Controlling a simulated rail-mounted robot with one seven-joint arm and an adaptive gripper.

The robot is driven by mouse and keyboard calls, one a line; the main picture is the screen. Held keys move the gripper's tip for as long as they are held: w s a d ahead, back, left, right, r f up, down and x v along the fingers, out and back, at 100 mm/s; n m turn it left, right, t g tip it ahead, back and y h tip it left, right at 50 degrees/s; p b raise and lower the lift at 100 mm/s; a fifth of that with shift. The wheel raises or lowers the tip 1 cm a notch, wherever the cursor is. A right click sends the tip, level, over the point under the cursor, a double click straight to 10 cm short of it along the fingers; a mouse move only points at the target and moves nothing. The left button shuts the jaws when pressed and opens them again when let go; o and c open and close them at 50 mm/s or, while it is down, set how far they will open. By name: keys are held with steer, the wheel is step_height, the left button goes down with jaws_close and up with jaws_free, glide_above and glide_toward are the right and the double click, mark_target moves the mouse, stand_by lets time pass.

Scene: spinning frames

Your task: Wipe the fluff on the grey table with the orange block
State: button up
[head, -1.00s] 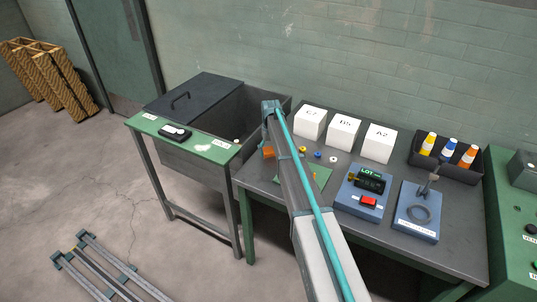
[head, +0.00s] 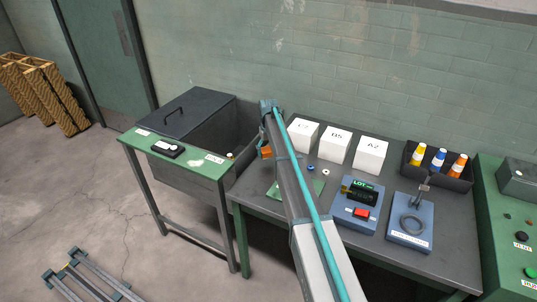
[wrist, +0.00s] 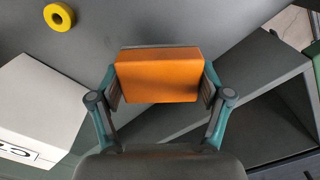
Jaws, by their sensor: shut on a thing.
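My gripper (wrist: 158,92) is shut on the orange block (wrist: 158,75), which sits level between its two fingers. In the head view the block (head: 266,152) shows just left of my arm, near the left end of the grey table (head: 452,235). The wrist view shows the block over the grey table top (wrist: 120,25); whether it touches the surface I cannot tell. My arm hides part of the table and most of my gripper in the head view. I cannot make out any fluff on the grey table.
A yellow ring (wrist: 59,17) and a white box (wrist: 35,115) lie near my gripper. Three white boxes (head: 367,155) line the back. A blue stand (head: 412,228) and a bottle tray (head: 438,173) are at right. A dark bin (head: 222,125) adjoins at left.

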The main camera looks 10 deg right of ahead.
steer(key=shift+r+p, duration=0.45)
steer(key=shift+r, duration=1.25)
